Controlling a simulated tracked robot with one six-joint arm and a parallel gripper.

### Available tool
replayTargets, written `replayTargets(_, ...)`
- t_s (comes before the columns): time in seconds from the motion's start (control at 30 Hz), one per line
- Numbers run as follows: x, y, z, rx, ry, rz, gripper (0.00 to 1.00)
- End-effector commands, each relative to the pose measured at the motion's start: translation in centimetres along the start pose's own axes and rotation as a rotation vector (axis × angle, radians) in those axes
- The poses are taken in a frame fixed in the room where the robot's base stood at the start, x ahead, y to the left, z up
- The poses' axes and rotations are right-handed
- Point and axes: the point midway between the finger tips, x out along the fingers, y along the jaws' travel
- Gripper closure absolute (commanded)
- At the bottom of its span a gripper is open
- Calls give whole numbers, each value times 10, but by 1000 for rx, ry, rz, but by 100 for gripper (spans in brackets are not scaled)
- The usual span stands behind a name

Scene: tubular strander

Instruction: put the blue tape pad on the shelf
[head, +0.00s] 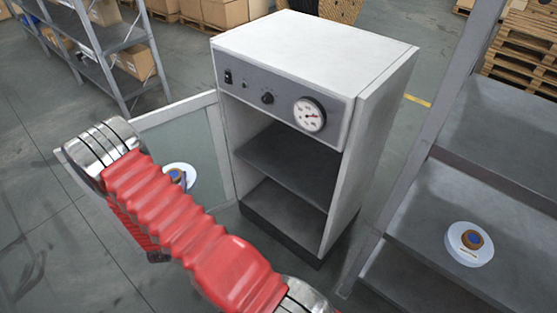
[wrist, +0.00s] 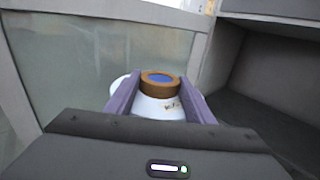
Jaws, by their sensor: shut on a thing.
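A tape pad with a white disc, a brown ring and a blue centre (wrist: 160,79) is between the two purple fingers of my gripper (wrist: 160,88). My gripper is shut on its brown ring. In the head view this pad (head: 176,177) shows partly behind my red arm, in front of the open glass door; my fingers are hidden there. The open white cabinet has a dark middle shelf (head: 290,158) and a floor below it, both empty where visible. The cabinet interior (wrist: 270,85) is right of the pad in the wrist view. The pad is apart from both shelves.
The glass door (head: 207,130) stands open to the left. A gauge panel (head: 285,97) tops the opening. A grey rack (head: 430,205) at right bears another white disc (head: 456,257) with a brown ring. A rack with boxes (head: 110,65) stands back left.

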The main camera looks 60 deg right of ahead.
Motion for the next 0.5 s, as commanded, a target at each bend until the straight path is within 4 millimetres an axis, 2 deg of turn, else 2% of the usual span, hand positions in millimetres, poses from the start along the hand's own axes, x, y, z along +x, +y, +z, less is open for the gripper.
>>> replayTargets(0.03,16,-16,-4,1,-1,-36,81)
replayTargets(0.2,60,-63,-15,4,-2,-133,81)
replayTargets(0.37,97,-114,-26,5,-2,-224,81)
replayTargets(0.5,125,-164,-35,5,-3,-305,81)
